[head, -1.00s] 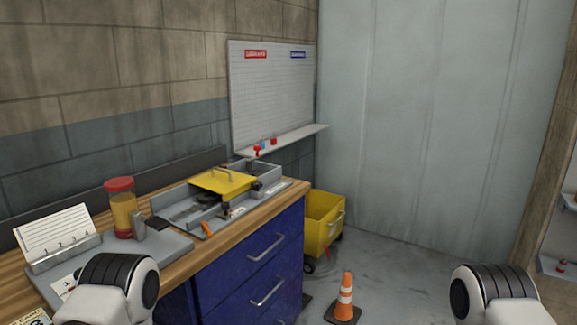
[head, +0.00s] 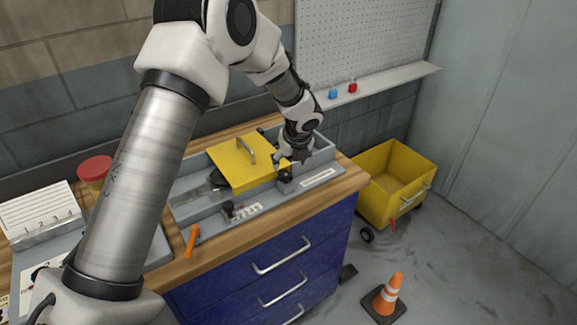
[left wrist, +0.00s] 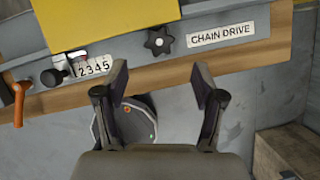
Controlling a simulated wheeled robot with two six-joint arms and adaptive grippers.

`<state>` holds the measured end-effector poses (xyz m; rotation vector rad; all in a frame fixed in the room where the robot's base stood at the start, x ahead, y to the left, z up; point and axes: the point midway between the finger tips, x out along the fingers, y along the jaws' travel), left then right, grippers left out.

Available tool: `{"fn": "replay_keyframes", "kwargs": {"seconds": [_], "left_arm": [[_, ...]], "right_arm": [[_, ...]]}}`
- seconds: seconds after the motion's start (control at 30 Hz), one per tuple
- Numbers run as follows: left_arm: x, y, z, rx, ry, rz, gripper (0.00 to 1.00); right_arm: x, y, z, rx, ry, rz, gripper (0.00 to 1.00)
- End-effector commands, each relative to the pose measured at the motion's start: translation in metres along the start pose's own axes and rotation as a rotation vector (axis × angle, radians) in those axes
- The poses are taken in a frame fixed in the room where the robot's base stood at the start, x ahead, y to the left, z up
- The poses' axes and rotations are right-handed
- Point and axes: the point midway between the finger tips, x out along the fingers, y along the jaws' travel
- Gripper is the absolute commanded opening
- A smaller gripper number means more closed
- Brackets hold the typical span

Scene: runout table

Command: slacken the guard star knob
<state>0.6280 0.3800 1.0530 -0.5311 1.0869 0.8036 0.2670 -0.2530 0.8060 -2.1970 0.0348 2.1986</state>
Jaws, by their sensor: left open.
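The black star knob (left wrist: 159,40) sits on the grey frame beside the CHAIN DRIVE label in the left wrist view. In the head view the knob (head: 285,175) shows small, just below my left gripper (head: 293,158). The yellow guard (head: 240,164) with its handle lies flat next to the knob. In the left wrist view my left gripper (left wrist: 160,82) is open and empty, its two fingers spread below the knob in the picture. The fingers appear apart from the knob. My right gripper is not in view.
A second black knob (left wrist: 52,77) stands by a number strip, near an orange lever (left wrist: 18,102). A red-lidded jar (head: 95,170) and number cards (head: 38,208) stand at left. A yellow cart (head: 395,180) and an orange cone (head: 390,297) are on the floor at right.

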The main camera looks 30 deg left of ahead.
Motion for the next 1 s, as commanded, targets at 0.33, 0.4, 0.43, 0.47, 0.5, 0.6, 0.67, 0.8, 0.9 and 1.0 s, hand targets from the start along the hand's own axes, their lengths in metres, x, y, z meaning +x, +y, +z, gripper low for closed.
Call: {"fn": "replay_keyframes", "kwargs": {"seconds": [0.33, 0.4, 0.43, 0.47, 0.5, 0.6, 0.67, 0.8, 0.9, 1.0], "left_arm": [[0.062, 0.0, -0.003, -0.003, 0.006, 0.001, 0.69], [0.067, 0.0, -0.003, -0.004, 0.005, -0.001, 0.69], [0.068, 0.0, -0.003, -0.004, 0.005, -0.001, 0.69], [0.068, 0.0, -0.003, -0.004, 0.005, -0.002, 0.69], [0.068, 0.0, -0.003, -0.004, 0.005, -0.002, 0.69], [0.068, 0.0, -0.003, -0.004, 0.005, -0.002, 0.69], [0.068, 0.0, -0.003, -0.004, 0.005, -0.002, 0.55], [0.068, 0.0, -0.004, -0.004, 0.006, -0.001, 0.09], [0.068, 0.0, -0.004, -0.004, 0.006, -0.001, 0.09], [0.068, 0.0, -0.004, -0.007, 0.006, 0.0, 0.09]], "right_arm": [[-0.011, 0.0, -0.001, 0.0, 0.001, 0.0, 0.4], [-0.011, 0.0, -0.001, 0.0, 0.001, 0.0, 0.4], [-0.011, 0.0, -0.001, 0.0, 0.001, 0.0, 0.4], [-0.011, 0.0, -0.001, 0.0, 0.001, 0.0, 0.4], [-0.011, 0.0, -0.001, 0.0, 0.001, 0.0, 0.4], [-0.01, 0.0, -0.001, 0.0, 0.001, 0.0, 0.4], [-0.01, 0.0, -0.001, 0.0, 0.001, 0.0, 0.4], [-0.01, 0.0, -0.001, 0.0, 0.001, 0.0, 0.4], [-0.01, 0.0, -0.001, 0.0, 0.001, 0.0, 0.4], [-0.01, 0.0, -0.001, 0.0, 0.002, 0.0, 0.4]]}}
